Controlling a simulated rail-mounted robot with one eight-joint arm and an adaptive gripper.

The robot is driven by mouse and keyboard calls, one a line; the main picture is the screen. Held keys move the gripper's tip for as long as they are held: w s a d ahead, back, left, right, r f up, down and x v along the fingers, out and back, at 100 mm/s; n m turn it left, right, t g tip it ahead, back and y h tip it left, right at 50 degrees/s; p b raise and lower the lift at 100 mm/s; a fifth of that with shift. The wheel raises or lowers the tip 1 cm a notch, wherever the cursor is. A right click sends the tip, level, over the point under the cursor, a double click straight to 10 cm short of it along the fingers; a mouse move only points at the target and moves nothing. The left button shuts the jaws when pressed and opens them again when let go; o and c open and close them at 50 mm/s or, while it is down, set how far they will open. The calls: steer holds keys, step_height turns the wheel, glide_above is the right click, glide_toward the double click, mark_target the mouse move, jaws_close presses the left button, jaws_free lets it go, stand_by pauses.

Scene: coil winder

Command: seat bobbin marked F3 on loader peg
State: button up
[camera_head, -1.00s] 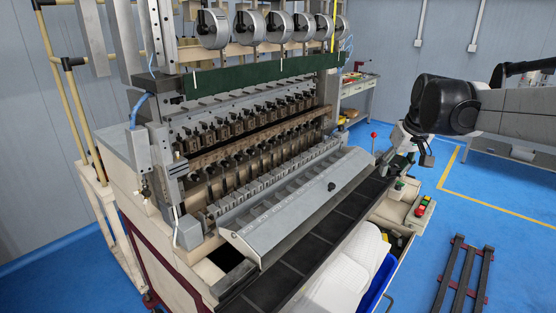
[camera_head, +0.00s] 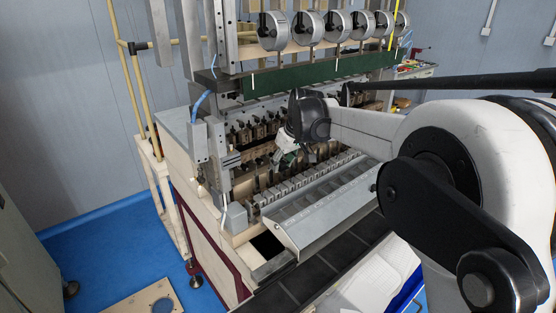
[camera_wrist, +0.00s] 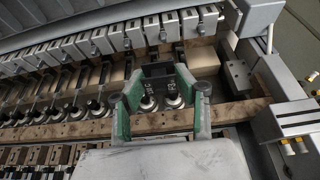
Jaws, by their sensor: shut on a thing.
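My gripper (camera_wrist: 160,72) is shut, its green fingers closing on a dark piece (camera_wrist: 158,71) between the tips. I take this piece for the bobbin, but no F3 mark is readable on it. In the head view my gripper (camera_head: 285,155) is small and partly covered by my wrist, over the winder's (camera_head: 265,254) front rows. In the wrist view a row of pegs with pale round bases (camera_wrist: 97,106) runs beneath the fingers. Two white-lettered dark parts (camera_wrist: 148,86) show between the fingers. I cannot tell which peg is the loader peg, or whether the held piece touches one.
Grey blocks (camera_wrist: 100,42) line the rail just beyond the fingertips. A grey end bracket (camera_wrist: 237,75) stands close to the right finger. In the head view a green bar (camera_head: 300,78) crosses above my wrist, and a sloped grey cover (camera_head: 325,208) lies in front.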

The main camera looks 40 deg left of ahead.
steer(key=shift+s+a+f, duration=0.2)
steer(key=shift+s+a, duration=0.2)
steer(key=shift+a, duration=0.2)
steer(key=shift+f+b, duration=0.95)
steer(key=shift+f, duration=1.45)
steer(key=shift+d, duration=0.15)
steer(key=shift+f+b, duration=0.15)
steer(key=shift+b, duration=0.15)
steer(key=shift+f, duration=0.35)
steer(key=shift+f+b, duration=0.65)
steer(key=o, duration=0.8)
steer(key=shift+o, duration=0.2)
